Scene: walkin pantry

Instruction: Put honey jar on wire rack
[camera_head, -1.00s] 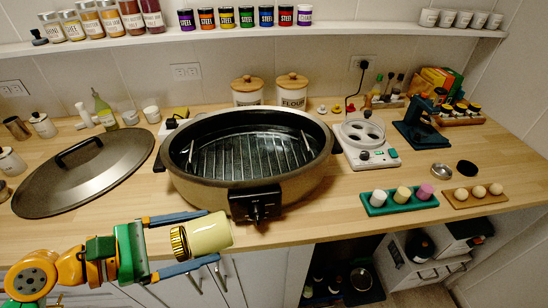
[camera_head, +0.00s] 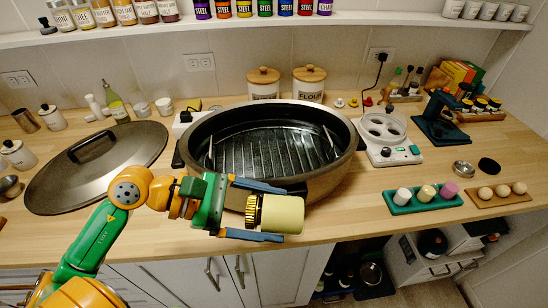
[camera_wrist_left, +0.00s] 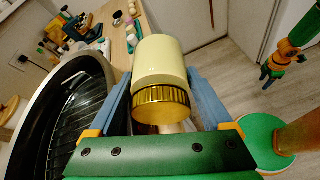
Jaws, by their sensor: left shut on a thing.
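The honey jar is a pale cream cylinder (camera_head: 283,214) with a ribbed gold lid, lying sideways between the blue fingers of my left gripper (camera_head: 265,211). My left gripper is shut on it, and the jar also shows in the left wrist view (camera_wrist_left: 160,62). The jar is held at the near side of the roaster pan (camera_head: 345,165), in front of its rim and covering its front. The dark wire rack (camera_head: 260,150) lies inside the open pan. In the left wrist view my right arm's end (camera_wrist_left: 275,70) is far and small; its fingers are unclear.
The pan's lid (camera_head: 60,185) lies left of the pan. A white appliance (camera_head: 385,135) stands right of it, with a green tray (camera_head: 424,205) of small cylinders farther right. Canisters (camera_head: 308,85) stand behind, under a shelf of jars (camera_head: 180,30). Wood counter is bare at front left.

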